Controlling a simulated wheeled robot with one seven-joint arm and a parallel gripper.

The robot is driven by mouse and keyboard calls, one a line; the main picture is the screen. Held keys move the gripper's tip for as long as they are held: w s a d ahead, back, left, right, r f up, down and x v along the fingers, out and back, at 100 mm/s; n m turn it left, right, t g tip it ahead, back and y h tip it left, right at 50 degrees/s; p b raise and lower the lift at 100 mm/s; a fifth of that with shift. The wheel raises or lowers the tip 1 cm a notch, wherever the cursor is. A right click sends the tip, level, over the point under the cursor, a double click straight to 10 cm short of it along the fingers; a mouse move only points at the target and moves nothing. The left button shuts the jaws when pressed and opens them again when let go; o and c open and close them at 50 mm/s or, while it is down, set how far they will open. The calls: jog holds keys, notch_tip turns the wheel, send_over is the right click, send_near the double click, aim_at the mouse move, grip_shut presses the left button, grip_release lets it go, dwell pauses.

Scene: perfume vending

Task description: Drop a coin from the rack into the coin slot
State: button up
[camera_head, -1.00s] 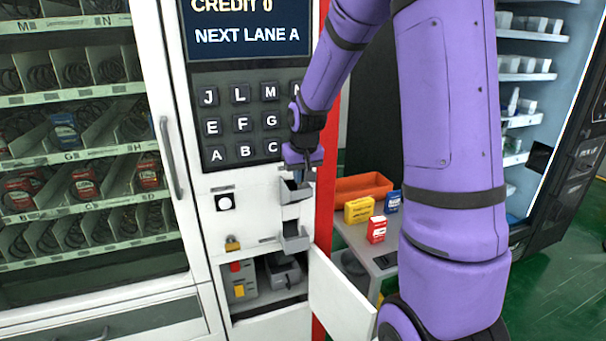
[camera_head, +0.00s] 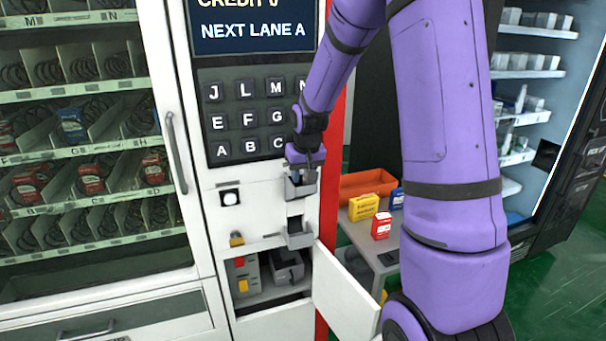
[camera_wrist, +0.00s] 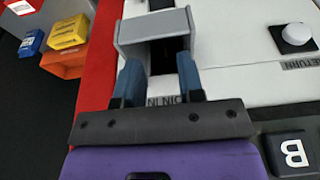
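The coin inlet (camera_head: 301,188) is a grey, box-like holder on the white machine front, below the keypad. In the wrist view the inlet (camera_wrist: 152,27) has a dark opening, with a partly covered "COIN IN" label beside it. My gripper (camera_head: 305,172) is right at the inlet. In the wrist view my gripper (camera_wrist: 160,68) has two blue fingers apart, their tips at the grey holder's edge with the dark opening between them. I see no coin between the fingers. No coin rack can be made out for certain.
A second grey holder (camera_head: 299,236) sits below the inlet. An open white door (camera_head: 345,297) juts out from the lower compartment. A side table to the right holds an orange bin (camera_head: 365,186), a yellow box (camera_head: 363,208) and a red box (camera_head: 381,226). A round white button (camera_wrist: 295,34) is nearby.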

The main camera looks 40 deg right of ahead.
jog(key=v, duration=1)
jog(key=shift+r, duration=0.35)
jog(key=shift+s, duration=0.15)
dwell(0.6)
